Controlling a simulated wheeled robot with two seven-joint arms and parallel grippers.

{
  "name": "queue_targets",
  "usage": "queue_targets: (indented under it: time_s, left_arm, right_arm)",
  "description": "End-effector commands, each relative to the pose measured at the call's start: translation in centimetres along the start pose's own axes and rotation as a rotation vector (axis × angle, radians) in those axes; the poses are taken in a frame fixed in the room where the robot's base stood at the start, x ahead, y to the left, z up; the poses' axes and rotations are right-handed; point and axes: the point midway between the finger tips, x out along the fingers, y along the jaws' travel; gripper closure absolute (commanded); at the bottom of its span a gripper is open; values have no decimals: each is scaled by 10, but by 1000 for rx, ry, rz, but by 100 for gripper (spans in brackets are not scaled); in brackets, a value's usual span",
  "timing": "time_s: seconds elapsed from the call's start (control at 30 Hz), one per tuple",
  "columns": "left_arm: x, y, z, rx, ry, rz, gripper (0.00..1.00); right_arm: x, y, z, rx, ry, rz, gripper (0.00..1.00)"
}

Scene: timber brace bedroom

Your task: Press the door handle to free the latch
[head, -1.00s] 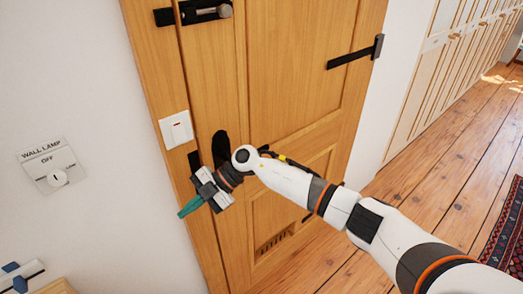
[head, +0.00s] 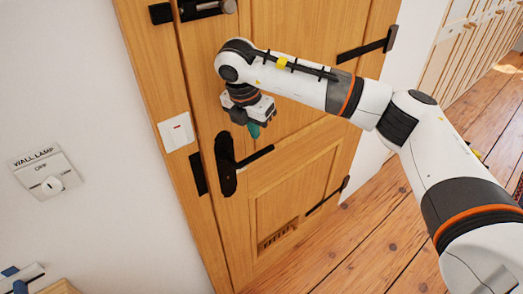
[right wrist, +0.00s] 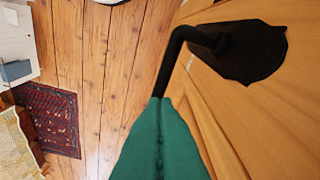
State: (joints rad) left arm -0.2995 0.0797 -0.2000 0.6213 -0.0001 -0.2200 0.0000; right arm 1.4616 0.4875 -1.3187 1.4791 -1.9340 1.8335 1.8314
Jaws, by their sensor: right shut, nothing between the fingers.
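The wooden door (head: 290,195) looks closed in its frame. Its black handle has a dark plate (head: 226,170) and a lever (head: 254,157) that sticks out to the right, about level with the floor. My right gripper (head: 254,131) has teal fingers, shut and empty, pointing down just above the lever. In the right wrist view the shut fingers (right wrist: 160,125) cover the lever's free end, while its bent part (right wrist: 172,62) and plate (right wrist: 257,52) show. I cannot tell whether the fingers touch the lever. My left gripper is not in view.
A black bolt (head: 205,8) is higher on the door. A white rocker switch (head: 175,132) is on the frame, and a wall lamp dial (head: 48,182) is on the left wall. A patterned rug (right wrist: 48,118) lies on the open wooden floor.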

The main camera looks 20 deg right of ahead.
Motion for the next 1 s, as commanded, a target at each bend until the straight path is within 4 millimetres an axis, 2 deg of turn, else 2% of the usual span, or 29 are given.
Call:
queue_targets:
  time_s: [0.47, 1.0]
  left_arm:
    - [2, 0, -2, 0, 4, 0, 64]
    - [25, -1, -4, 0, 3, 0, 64]
  right_arm:
    - [6, 0, 0, 0, -1, 0, 100]
    - [65, 0, 0, 1, -2, 0, 100]
